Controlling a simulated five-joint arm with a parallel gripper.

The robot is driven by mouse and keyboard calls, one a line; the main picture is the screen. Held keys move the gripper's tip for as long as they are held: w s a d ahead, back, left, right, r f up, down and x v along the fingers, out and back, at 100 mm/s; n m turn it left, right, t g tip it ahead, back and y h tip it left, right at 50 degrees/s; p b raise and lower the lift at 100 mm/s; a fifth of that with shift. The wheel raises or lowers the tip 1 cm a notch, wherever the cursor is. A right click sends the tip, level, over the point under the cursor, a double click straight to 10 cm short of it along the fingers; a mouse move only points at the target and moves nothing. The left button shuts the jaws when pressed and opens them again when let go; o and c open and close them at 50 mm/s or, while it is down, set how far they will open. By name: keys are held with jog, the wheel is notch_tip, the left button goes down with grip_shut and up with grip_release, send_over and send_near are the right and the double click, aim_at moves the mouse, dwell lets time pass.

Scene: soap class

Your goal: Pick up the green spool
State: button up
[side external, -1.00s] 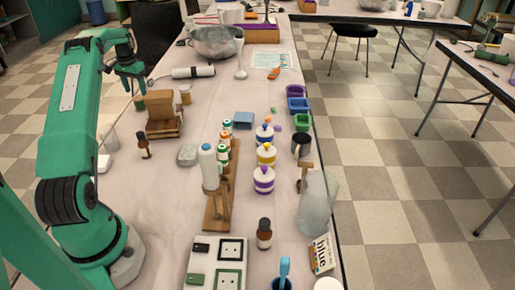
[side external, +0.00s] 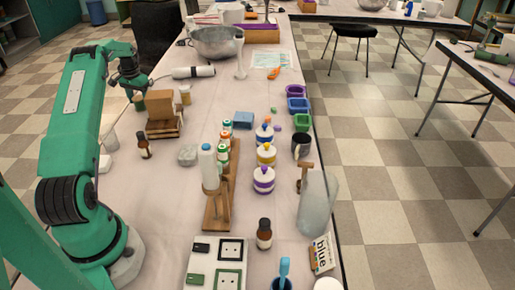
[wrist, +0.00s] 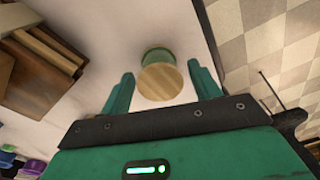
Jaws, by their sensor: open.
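The green spool (wrist: 158,54) stands on the table, with a round pale wooden end facing the wrist camera. It lies between and just ahead of my gripper's fingertips (wrist: 160,70), with a gap on each side. My gripper is open and empty. In the side view the spool (side external: 139,103) is small, near the table's left edge, left of a brown box. My gripper (side external: 134,88) hangs just above it there, and its fingers are too small to make out clearly.
A small jar (side external: 185,95) and a white roll (side external: 194,72) are beyond. A brown bottle (side external: 144,147) stands nearer. The table's edge is close on the left.

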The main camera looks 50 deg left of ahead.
aim_at(139, 97)
jog(key=c, duration=0.9)
jog(key=shift+r, duration=0.2)
jog(key=shift+r, duration=0.55)
notch_tip(139, 97, up, 3)
jog(key=shift+f, duration=0.1)
jog(key=w+d+r, duration=0.1)
jog(key=d+r, duration=0.1)
jog(key=d, duration=0.1)
jog(key=w+d+r, duration=0.2)
jog(key=d, duration=0.2)
jog(key=w+d+r, duration=0.2)
jog(key=d, duration=0.1)
jog(key=shift+w+d+r, duration=0.1)
jog(key=shift+d+r, duration=0.1)
jog(key=shift+r, duration=0.15)
